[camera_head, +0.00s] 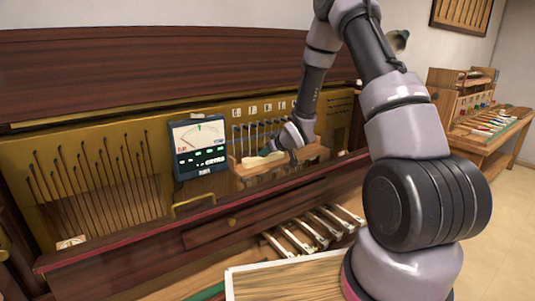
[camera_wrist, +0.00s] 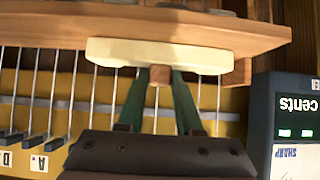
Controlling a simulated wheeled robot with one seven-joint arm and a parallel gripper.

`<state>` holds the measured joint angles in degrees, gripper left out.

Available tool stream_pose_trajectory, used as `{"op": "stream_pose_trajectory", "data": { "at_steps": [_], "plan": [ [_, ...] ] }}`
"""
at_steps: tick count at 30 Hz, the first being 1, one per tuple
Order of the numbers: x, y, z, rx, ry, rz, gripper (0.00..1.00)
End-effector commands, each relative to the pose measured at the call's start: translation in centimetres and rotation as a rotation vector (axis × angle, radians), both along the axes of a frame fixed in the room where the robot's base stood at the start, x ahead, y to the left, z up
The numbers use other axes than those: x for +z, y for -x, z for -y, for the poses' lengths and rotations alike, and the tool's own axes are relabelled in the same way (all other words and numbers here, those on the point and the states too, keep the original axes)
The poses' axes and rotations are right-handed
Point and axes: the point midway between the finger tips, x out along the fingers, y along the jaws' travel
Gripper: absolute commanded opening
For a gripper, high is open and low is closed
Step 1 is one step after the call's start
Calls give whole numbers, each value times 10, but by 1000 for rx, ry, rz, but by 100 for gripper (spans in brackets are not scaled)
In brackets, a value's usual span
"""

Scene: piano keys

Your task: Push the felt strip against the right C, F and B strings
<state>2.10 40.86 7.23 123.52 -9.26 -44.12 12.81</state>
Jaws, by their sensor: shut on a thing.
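The cream felt strip (camera_wrist: 150,54), with a small wooden grip block (camera_wrist: 160,76), lies crosswise over several strings (camera_wrist: 72,90) in the wrist view, beside a wooden rail. My gripper (camera_wrist: 159,82) has its green fingers shut on the grip block. In the head view the pale strip (camera_head: 262,160) shows just left of my gripper (camera_head: 284,150), low on the strings (camera_head: 258,131). Whether the strip touches the strings cannot be told. Letter tags include D (camera_wrist: 5,160) and A (camera_wrist: 39,161); C, F and B cannot be made out.
A tuner (camera_head: 199,146) hangs left of the strings; it is close on the right in the wrist view (camera_wrist: 295,115). The wooden rail (camera_head: 308,156) runs below the strings. Piano keys (camera_head: 290,238) lie in front. A side bench (camera_head: 488,125) stands at the right.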

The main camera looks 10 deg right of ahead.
Motion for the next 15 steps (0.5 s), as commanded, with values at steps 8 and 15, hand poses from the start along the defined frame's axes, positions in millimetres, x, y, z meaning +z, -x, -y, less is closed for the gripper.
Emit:
{"op": "stream_pose_trajectory", "data": {
  "at_steps": [8, 15],
  "plan": [
    [0, -6, -2, 1, 0, 1, 0],
    [0, -10, -4, 0, 0, 0, 0]
  ]
}}
